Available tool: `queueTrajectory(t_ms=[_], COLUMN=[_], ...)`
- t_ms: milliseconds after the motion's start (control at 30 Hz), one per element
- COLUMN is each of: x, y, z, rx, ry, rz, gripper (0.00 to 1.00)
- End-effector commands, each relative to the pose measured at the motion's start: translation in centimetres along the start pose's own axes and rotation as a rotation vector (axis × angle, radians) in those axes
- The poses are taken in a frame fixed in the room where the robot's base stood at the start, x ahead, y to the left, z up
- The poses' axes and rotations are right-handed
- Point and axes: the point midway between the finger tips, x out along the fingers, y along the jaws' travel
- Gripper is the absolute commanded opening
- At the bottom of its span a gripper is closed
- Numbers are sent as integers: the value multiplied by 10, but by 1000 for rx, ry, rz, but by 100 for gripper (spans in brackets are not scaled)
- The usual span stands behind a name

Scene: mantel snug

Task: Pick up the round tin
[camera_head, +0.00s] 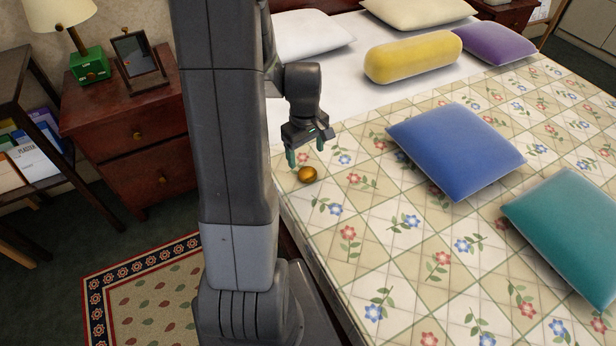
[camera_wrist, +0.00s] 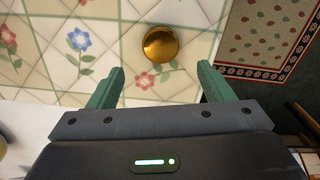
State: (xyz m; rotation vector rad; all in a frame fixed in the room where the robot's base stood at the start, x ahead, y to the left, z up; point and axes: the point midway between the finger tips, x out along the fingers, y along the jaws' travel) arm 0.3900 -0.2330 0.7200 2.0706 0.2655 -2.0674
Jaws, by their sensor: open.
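The round tin (camera_head: 307,174) is small, golden and shiny, and rests on the flowered quilt near the bed's left edge. In the wrist view the tin (camera_wrist: 160,44) lies ahead of the fingertips, close to the middle between them. My gripper (camera_head: 307,150) is just behind the tin in the head view, with its green fingers pointing down. In the wrist view my gripper (camera_wrist: 163,76) has its fingers wide apart, with only quilt between them. The fingers do not appear to touch the tin.
The bed's quilt (camera_head: 395,255) is clear around the tin. A blue cushion (camera_head: 455,150) and a teal cushion (camera_head: 568,232) lie to the right, and a yellow bolster (camera_head: 413,57) lies behind. A wooden nightstand (camera_head: 125,115) and a patterned rug (camera_head: 150,290) are at left.

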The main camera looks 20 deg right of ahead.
Motion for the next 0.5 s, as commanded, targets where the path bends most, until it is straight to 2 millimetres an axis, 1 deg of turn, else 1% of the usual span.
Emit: queueTrajectory(t_ms=[33, 267, 400, 500], x=[8, 24, 47, 60], y=[0, -1, -2, -2], z=[0, 2, 7, 7], rx=[0, 1, 1, 0], ry=[-1, -1, -2, -2], rz=[-1, -1, -2, -1], gripper=[74, 74, 74, 74])
